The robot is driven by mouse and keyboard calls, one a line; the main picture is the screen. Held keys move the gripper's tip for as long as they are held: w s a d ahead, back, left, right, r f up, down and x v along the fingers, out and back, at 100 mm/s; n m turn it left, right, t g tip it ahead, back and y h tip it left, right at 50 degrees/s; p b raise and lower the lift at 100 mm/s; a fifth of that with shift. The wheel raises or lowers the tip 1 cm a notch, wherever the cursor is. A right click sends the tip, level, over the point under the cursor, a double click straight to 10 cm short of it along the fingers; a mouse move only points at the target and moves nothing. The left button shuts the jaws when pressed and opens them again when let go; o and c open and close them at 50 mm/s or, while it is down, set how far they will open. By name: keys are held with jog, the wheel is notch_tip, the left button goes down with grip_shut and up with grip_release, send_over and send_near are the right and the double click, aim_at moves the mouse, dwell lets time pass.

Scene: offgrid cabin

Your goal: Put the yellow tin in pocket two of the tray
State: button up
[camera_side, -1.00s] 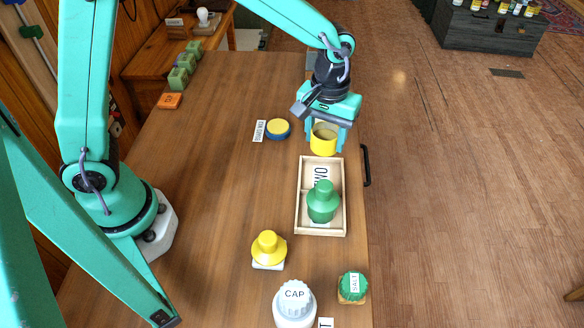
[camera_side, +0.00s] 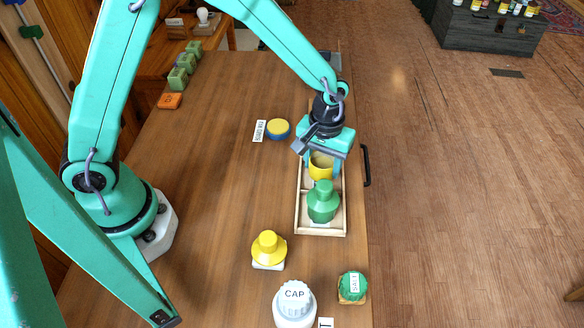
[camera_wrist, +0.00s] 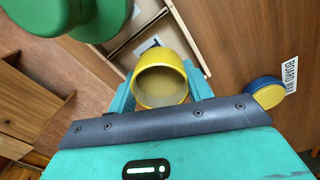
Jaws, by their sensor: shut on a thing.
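The yellow tin (camera_side: 321,168) is a short, open-topped cylinder. My gripper (camera_side: 322,162) is shut on it; in the wrist view the tin (camera_wrist: 160,84) sits between the two teal fingers. The tin is over the far pocket of the wooden tray (camera_side: 300,215), the one whose label reads TWO in the earlier view; that label is now hidden. I cannot tell whether the tin touches the pocket floor. A green bottle-shaped piece (camera_side: 323,204) stands in the near pocket.
A blue tin with a yellow top (camera_side: 278,128) stands beside a BOARD WAX label (camera_side: 259,131). A yellow knobbed piece (camera_side: 268,247), a white CAP jar (camera_side: 294,300) and a green SALT jar (camera_side: 352,287) are nearer. The table's middle is clear.

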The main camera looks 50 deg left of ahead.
jog(key=shift+f, duration=0.7)
jog(key=shift+f, duration=0.15)
jog(key=o, duration=0.8)
notch_tip(320, 180, up, 12)
jog(key=shift+a+r, duration=0.1)
jog(key=shift+r, duration=0.15)
dwell(0.4)
